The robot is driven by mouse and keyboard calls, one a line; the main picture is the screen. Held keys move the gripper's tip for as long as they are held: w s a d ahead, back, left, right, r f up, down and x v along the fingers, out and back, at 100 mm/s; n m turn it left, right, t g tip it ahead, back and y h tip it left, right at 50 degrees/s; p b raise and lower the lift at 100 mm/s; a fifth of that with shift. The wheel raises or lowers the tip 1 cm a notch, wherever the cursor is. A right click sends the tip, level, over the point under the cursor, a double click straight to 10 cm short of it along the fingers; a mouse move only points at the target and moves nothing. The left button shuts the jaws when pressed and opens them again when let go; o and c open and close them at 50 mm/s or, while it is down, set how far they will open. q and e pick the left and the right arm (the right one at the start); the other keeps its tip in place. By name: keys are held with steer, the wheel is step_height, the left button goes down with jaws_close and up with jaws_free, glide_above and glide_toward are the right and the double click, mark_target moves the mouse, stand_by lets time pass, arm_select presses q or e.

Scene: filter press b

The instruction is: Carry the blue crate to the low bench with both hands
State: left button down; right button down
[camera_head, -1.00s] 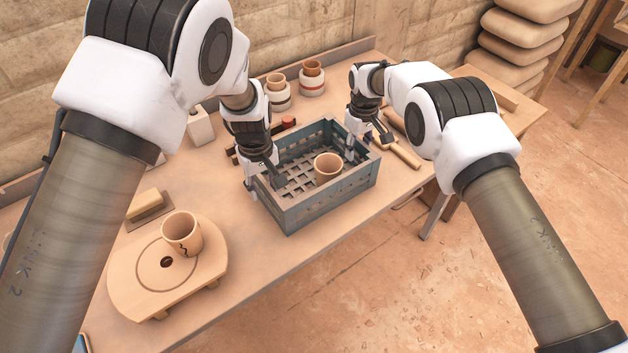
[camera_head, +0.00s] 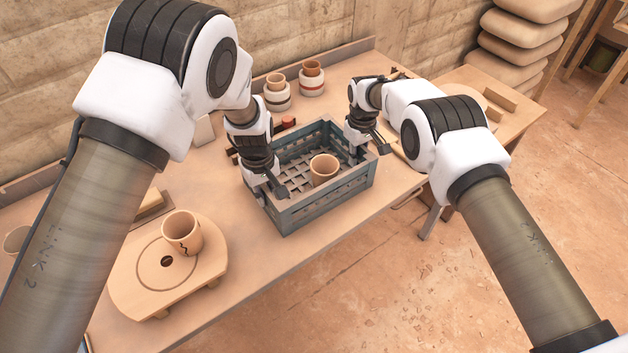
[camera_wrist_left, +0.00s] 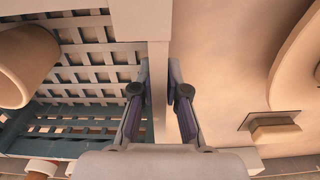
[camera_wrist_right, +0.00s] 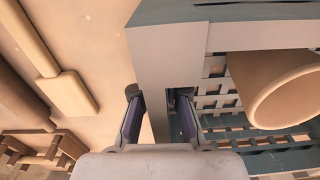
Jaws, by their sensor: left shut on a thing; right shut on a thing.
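The blue-grey slatted crate (camera_head: 325,205) sits on the worktable, and I see no clear gap beneath it. A clay cup (camera_head: 323,170) stands inside it. My left gripper (camera_head: 267,189) is shut on the crate's left end wall; the left wrist view shows a finger on each side of that wall (camera_wrist_left: 160,115). My right gripper (camera_head: 361,150) is shut on the opposite end wall; the right wrist view shows its fingers astride that wall (camera_wrist_right: 155,75). A lower wooden surface (camera_head: 460,82), apparently the low bench, stands beyond the table's right end, partly hidden by my right arm.
A round wooden board (camera_head: 140,270) with a clay cup (camera_head: 182,232) stands left of the crate. Two banded jars (camera_head: 277,97) (camera_head: 312,83) stand behind it. Blocks (camera_head: 500,99) lie on the lower surface. The floor (camera_head: 400,270) in front is open.

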mark_target(265, 186)
steer(key=shift+r, duration=0.1)
